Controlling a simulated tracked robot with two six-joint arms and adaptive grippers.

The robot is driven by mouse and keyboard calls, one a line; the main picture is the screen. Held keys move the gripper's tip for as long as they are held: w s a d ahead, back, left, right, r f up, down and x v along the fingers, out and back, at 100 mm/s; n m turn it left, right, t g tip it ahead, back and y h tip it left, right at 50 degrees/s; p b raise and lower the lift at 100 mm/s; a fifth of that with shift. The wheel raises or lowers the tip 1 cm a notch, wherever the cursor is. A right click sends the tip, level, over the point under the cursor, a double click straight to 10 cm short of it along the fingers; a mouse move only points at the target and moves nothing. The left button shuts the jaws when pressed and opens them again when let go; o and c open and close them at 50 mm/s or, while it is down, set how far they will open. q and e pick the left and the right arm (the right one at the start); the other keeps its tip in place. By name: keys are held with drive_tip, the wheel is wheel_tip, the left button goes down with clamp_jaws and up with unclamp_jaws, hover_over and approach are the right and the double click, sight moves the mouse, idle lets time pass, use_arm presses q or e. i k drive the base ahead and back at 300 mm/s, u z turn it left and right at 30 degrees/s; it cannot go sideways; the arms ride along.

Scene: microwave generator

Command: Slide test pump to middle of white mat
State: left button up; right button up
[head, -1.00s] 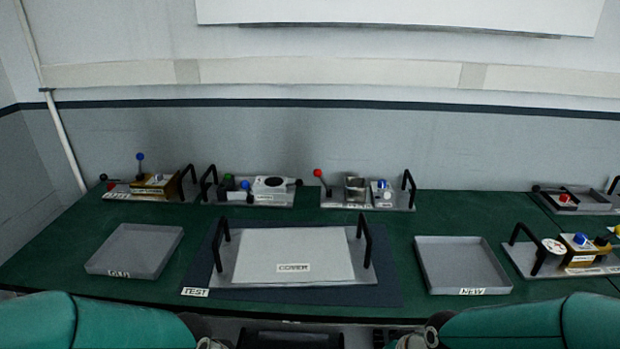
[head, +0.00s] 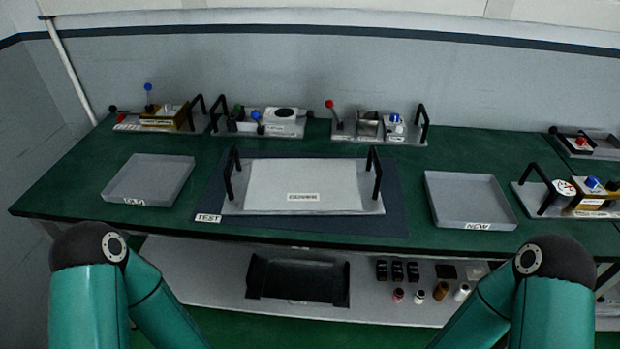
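A white sheet labelled COVER (head: 303,186) lies on a grey plate with two black handles, at the middle of the green bench. The plate rests on a dark blue mat (head: 400,222) with a TEST label. Several handled units stand along the back: one with a blue-knobbed lever (head: 160,117) at left, one with a round black-topped part (head: 284,114) in the middle, and one with a red-knobbed lever (head: 368,125) to its right. Their labels are too small to read, so I cannot tell which is the test pump. Neither gripper is in view; only my arm links show.
A grey tray (head: 150,181) stands at the left and a grey NEW tray (head: 470,200) at the right. Another handled unit (head: 580,197) is at the right edge. A lower shelf holds a black tray (head: 298,280) and several bottles. Bare green bench lies between the rows.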

sight(572, 200)
drive_tip(key=u, duration=1.45)
drive_tip(key=i, duration=0.1)
drive_tip(key=z, duration=2.9)
drive_tip(key=k, duration=0.75)
drive_tip(key=z, duration=0.2)
drive_tip(key=i, duration=0.75)
drive_tip(key=u, duration=0.2)
drive_tip(key=k, duration=0.15)
drive_tip(key=z, duration=0.05)
